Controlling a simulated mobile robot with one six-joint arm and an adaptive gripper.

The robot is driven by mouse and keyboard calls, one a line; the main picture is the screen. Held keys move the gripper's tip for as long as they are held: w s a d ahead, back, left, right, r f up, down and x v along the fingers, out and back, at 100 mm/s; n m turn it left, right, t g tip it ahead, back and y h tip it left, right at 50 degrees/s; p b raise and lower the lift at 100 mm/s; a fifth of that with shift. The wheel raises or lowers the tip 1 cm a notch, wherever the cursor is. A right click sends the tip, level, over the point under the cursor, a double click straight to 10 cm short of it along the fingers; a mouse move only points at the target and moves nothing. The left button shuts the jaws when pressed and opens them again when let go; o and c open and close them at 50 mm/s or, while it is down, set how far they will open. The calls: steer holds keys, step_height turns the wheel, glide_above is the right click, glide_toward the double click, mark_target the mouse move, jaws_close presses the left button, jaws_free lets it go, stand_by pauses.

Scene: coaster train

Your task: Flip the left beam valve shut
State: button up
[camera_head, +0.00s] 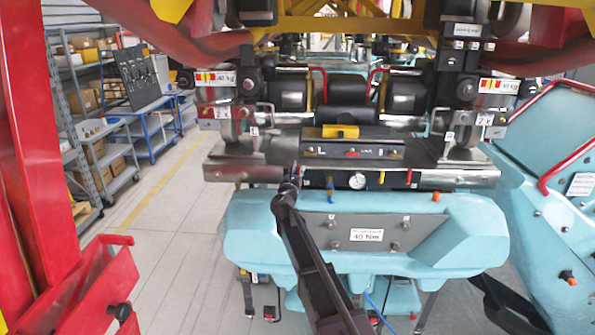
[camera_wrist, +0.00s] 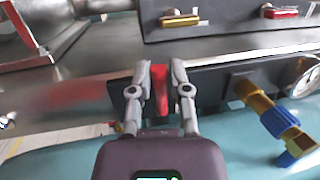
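The left beam valve shows in the wrist view as a red lever (camera_wrist: 160,92) standing upright in front of a dark block on the metal beam. My gripper (camera_wrist: 160,72) has its two grey fingers close on either side of this lever, and the lever fills nearly all the space between them. In the head view my gripper (camera_head: 290,185) is at the left part of the beam (camera_head: 460,178), and it hides the lever there. The valve's base is hidden behind the fingers.
A brass and blue fitting (camera_wrist: 270,118) sticks out just right of my gripper, with a round gauge (camera_head: 357,181) beyond it. A dark panel (camera_head: 352,152) with small levers is above. The teal housing (camera_head: 260,232) bulges out below. A red frame (camera_head: 80,285) stands at left.

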steer(key=shift+o, duration=1)
